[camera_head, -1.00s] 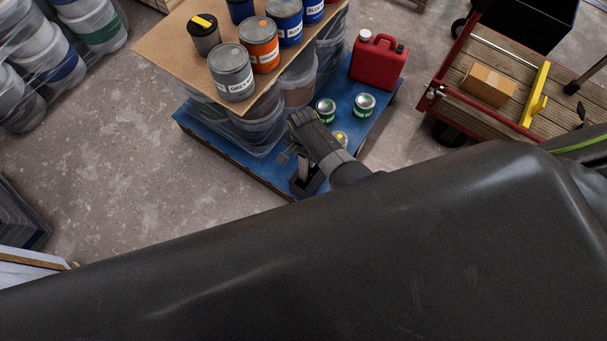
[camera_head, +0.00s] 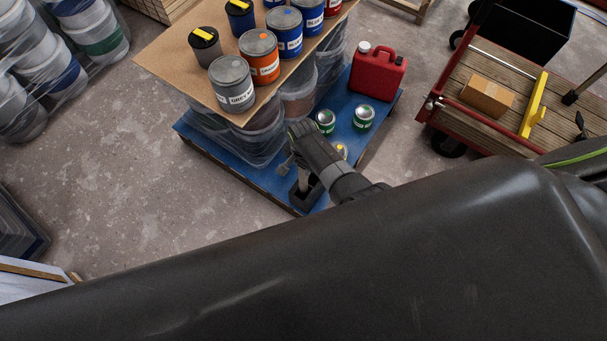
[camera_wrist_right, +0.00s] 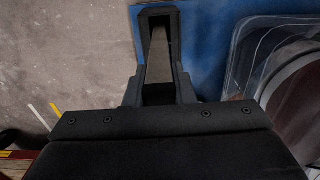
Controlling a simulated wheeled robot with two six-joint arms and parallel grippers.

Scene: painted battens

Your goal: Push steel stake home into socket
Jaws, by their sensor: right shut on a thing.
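My right gripper (camera_head: 294,163) is at the near corner of the blue pallet and is shut on the steel stake. In the right wrist view the stake (camera_wrist_right: 160,56) is a flat grey bar between the dark fingers. In the head view a short length of the stake (camera_head: 302,181) shows below the gripper, roughly upright. A dark socket (camera_head: 305,202) sits at the pallet's edge under it. The stake's lower end appears to be within the socket's outline; how deep I cannot tell. My left gripper is not in view.
The blue pallet (camera_head: 222,152) carries wrapped buckets, small green-labelled cans (camera_head: 363,117) and a red jerrycan (camera_head: 378,74). Paint tins (camera_head: 232,84) stand on the board above. A cart (camera_head: 467,112) stands at right.

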